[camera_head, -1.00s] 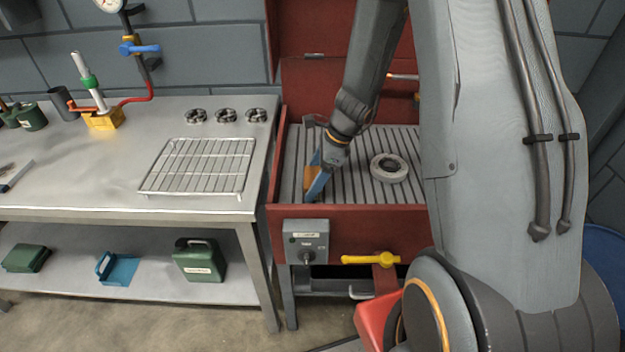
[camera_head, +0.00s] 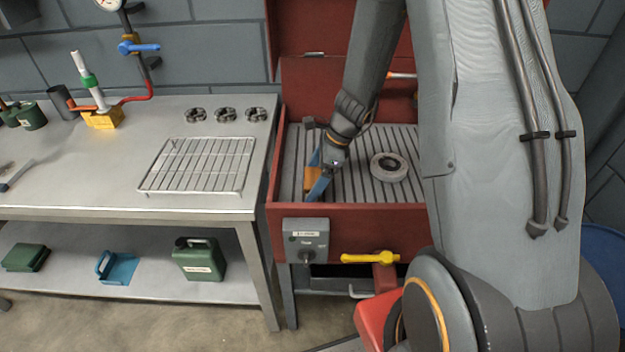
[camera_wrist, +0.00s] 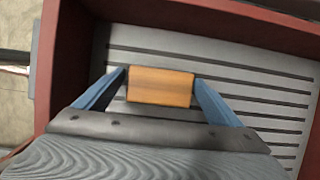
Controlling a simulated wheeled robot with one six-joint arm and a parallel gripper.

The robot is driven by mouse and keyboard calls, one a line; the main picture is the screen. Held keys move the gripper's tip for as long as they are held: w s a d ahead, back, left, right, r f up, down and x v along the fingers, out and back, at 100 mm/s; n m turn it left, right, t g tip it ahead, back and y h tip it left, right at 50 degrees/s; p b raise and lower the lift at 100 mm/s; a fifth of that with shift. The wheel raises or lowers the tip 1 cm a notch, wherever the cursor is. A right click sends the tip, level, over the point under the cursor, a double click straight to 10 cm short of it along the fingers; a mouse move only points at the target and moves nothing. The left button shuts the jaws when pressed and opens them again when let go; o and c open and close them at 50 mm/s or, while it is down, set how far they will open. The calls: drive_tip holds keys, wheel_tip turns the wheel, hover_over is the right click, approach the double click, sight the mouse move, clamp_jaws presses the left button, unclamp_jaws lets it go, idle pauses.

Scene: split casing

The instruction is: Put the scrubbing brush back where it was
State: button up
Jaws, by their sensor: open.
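The scrubbing brush shows as a plain orange-brown wooden block (camera_wrist: 160,87), lying on the slatted grey floor inside the red basin. It also shows in the head view (camera_head: 312,179), near the basin's left front corner. Its bristles are hidden from both views. My gripper (camera_wrist: 160,74) is open, with one blue finger on each side of the block. In the head view my gripper (camera_head: 318,176) reaches down into the basin, and a blue finger partly covers the block.
The red basin (camera_head: 350,219) has raised walls and an open lid behind. A grey ring (camera_head: 389,167) lies on its floor to the right of my gripper. To the left, a steel bench carries a wire rack (camera_head: 200,166) and several small metal parts. A yellow-handled valve (camera_head: 370,258) is in front.

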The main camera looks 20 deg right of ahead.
drive_tip(key=b+v, duration=0.1)
drive_tip(key=v, duration=1)
drive_tip(key=s+a+r+n+h, duration=0.1)
drive_tip(key=s+a+n+h, duration=0.1)
drive_tip(key=s+n, duration=0.6)
drive_tip(key=s+a+r+n+h, duration=0.2)
drive_tip(key=s+n, duration=0.6)
drive_tip(key=n, duration=0.5)
drive_tip(key=shift+a+n, duration=0.15)
drive_tip(key=shift+n, duration=0.25)
